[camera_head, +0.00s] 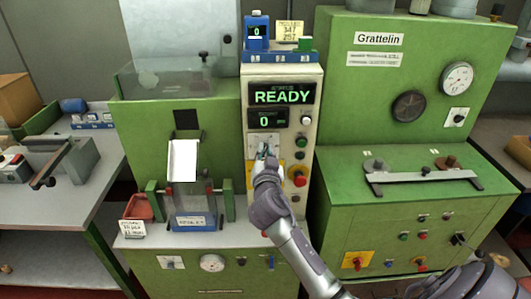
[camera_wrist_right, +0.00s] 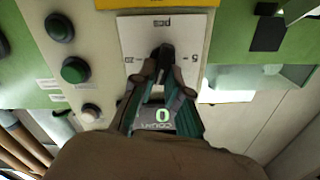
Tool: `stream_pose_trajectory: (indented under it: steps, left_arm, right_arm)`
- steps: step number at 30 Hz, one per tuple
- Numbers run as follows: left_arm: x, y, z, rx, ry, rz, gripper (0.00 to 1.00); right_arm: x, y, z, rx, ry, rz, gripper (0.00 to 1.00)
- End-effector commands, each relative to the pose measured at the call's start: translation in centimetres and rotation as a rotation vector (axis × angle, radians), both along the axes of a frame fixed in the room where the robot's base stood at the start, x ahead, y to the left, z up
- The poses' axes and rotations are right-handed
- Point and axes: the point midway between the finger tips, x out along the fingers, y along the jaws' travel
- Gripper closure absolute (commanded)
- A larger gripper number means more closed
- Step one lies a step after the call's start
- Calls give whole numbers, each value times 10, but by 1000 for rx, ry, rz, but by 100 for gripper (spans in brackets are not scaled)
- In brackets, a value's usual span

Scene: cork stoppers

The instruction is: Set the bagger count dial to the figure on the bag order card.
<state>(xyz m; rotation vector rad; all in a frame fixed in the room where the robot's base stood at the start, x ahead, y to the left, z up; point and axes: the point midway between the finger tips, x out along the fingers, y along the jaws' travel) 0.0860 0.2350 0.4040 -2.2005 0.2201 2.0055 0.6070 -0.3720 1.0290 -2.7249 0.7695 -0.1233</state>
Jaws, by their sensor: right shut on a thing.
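The count dial's white plate (camera_head: 263,137) is on the front of the beige control panel. In the right wrist view the plate (camera_wrist_right: 190,32) is upside down, with "pcs" and scale figures. Its dark knob (camera_wrist_right: 164,50) sits between the fingertips of my right gripper (camera_head: 264,150), which is shut on it; the fingers hide most of the knob and its pointer. The count display (camera_head: 267,117) above the dial reads 0. A yellow card (camera_head: 290,31) on top of the panel carries small figures, possibly 347 and 257. My left gripper is out of view.
The panel's upper display (camera_head: 282,94) reads READY. Green, white and red buttons (camera_head: 299,175) run close beside the dial. A white card (camera_head: 132,228) stands at the lower left, its print too small to read. Green machines flank the panel.

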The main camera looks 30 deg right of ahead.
Motion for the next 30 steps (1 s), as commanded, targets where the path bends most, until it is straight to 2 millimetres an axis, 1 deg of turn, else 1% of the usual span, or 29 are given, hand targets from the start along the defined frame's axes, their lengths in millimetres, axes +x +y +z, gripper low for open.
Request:
stream_pose_trajectory:
  steps: [18,24,30]
  left_arm:
    - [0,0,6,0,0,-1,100]
    - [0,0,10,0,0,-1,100]
    - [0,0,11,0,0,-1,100]
  right_arm:
    - [3,5,1,-477,294,0,100]
    - [4,6,1,-597,365,0,100]
    - [4,7,0,-674,412,0,100]
